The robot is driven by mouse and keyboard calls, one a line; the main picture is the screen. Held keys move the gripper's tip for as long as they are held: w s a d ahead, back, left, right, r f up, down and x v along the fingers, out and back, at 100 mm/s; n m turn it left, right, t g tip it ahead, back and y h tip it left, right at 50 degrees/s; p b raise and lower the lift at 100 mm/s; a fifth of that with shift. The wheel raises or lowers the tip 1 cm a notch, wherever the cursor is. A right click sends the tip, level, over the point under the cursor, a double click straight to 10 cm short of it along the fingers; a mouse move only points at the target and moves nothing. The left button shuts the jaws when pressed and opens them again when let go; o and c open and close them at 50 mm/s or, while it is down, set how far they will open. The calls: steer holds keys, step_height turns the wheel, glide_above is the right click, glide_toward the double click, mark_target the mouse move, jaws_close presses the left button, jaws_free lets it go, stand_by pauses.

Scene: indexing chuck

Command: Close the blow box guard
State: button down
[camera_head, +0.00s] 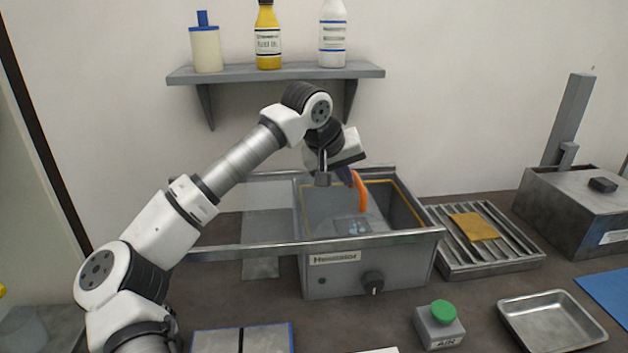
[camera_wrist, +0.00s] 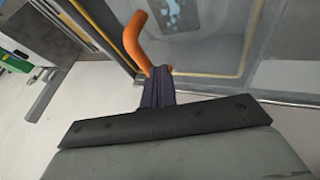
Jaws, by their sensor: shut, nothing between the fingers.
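The blow box (camera_head: 335,275) is a grey metal box with a yellow-edged opening, a label and a black knob on its front. It also shows in the wrist view (camera_wrist: 232,50). A clear panel, apparently the guard (camera_head: 268,212), sits left of the opening between two long rails, leaving the opening uncovered. My gripper (camera_head: 346,178) is over the opening, shut and empty. In the wrist view its dark fingers (camera_wrist: 157,88) are beside a curved orange piece (camera_wrist: 135,42); I cannot tell whether they touch. The orange piece (camera_head: 359,190) hangs over the opening.
The front rail (camera_head: 240,251) stretches left past the box. A slatted rack (camera_head: 485,262) with a yellow cloth (camera_head: 474,226) is right of the box. A green button unit (camera_head: 440,325) and a metal tray (camera_head: 552,322) are in front. A shelf (camera_head: 280,73) with bottles hangs behind.

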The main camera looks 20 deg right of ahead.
steer(key=s+d, duration=0.3)
steer(key=d, duration=0.8)
steer(key=shift+p, duration=0.35)
steer(key=shift+s+r, duration=0.1)
steer(key=shift+s, duration=0.05)
